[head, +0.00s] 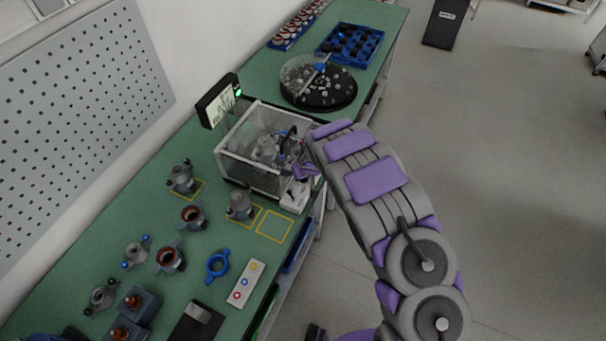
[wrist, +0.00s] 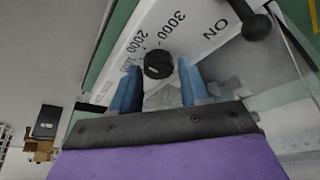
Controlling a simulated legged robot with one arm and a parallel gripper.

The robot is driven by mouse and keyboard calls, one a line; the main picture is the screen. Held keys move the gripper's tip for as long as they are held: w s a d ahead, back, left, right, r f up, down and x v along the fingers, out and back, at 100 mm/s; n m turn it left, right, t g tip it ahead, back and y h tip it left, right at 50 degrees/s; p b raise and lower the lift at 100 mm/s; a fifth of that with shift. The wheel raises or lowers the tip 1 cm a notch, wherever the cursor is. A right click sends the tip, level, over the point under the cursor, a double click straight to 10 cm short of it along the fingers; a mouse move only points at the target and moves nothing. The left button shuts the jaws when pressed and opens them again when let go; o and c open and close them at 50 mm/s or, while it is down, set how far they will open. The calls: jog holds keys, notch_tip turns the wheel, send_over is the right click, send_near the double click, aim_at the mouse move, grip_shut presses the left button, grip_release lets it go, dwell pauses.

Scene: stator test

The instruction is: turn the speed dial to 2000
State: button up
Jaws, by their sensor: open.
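The speed dial is a small black round knob (wrist: 157,62) on a white panel (wrist: 108,72) in the wrist view. The printed marks 3000, 2000 and a partly hidden one starting with 1 stand beside it, with ON to the right. I cannot tell which mark the dial points to. My gripper (wrist: 158,80) is open, its two blue fingers on either side of the dial's near edge; contact is not clear. In the head view my gripper (head: 306,171) is at the right side of the clear test box (head: 262,150), and the dial is hidden.
A black lever knob (wrist: 256,26) stands near ON. A display (head: 219,101) with a green light is behind the box. Motor parts, including a grey stator housing (head: 241,204), stand left on the green bench (head: 225,311). A black round tray (head: 320,86) is farther back.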

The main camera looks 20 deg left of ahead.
jog(key=v, duration=1.6)
jog(key=shift+s+r+p, duration=0.15)
jog(key=shift+r+p, duration=0.15)
jog(key=shift+r, duration=0.05)
